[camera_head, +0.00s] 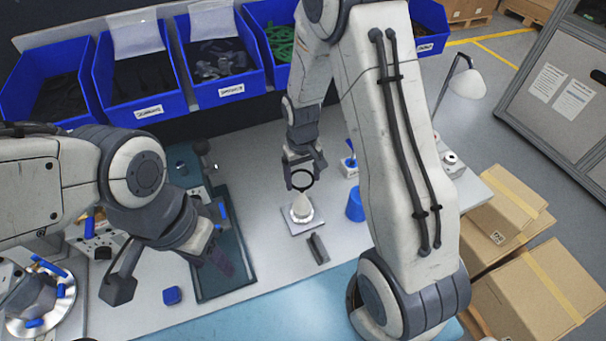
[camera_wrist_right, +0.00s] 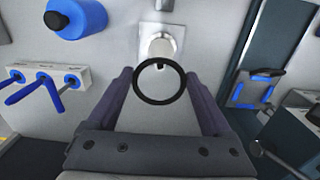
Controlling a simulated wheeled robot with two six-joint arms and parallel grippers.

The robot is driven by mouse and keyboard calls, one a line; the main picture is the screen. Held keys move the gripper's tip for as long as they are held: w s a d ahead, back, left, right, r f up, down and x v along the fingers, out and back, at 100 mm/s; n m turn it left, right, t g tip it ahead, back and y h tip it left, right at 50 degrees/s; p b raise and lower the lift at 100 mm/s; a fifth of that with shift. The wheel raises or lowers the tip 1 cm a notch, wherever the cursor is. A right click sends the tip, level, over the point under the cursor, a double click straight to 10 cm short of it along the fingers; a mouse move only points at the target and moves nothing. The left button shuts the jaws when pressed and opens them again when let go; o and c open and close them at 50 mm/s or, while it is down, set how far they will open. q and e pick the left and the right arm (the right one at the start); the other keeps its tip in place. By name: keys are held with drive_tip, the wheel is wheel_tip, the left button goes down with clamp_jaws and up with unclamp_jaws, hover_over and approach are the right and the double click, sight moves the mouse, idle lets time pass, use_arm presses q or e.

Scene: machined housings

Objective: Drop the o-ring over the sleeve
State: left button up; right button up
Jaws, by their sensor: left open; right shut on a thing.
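The black o-ring (camera_head: 302,189) is held by my right gripper (camera_head: 303,168) over the work table. In the right wrist view, the o-ring (camera_wrist_right: 137,84) sits between the fingertips of my right gripper (camera_wrist_right: 160,74). The pale, cone-topped sleeve (camera_head: 301,207) stands upright on a square plate (camera_head: 293,226) just below the ring. In the right wrist view, the sleeve (camera_wrist_right: 158,46) shows just beyond the ring's far edge. The ring appears above it, not around it. My left gripper (camera_head: 220,262) is open over the dark tray at the left.
Blue bins (camera_head: 147,101) line the back. A dark tray (camera_head: 222,287) lies left of the sleeve, and a grey bar (camera_head: 318,249) lies in front of it. A blue cylinder (camera_head: 355,206) and a small rack with blue-handled tools (camera_head: 348,166) stand to its right.

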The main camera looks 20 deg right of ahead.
sight(303, 200)
drive_tip(key=shift+s+f+b, duration=0.1)
drive_tip(key=shift+f+b, duration=2.65)
drive_tip(key=shift+f, duration=0.85)
drive_tip(key=o, duration=1.1)
wheel_tip(303, 200, up, 10)
drive_tip(key=b, duration=0.2)
drive_tip(key=shift+r, duration=0.25)
drive_tip(key=shift+a, duration=0.1)
drive_tip(key=s+a+r+n+b, duration=0.1)
drive_tip(key=s+a+n, duration=0.1)
drive_tip(key=s+a, duration=0.2)
drive_tip(key=s+a+r+n+b, duration=0.1)
drive_tip(key=s+a, duration=0.4)
drive_tip(key=s, duration=0.6)
drive_tip(key=s+a+r+n+y+b, duration=0.1)
drive_tip(key=s+a+n, duration=0.3)
drive_tip(key=s, duration=0.3)
drive_tip(key=shift+s+a+r, duration=0.25)
drive_tip(key=shift+s+a, duration=0.05)
drive_tip(key=shift+a, duration=0.1)
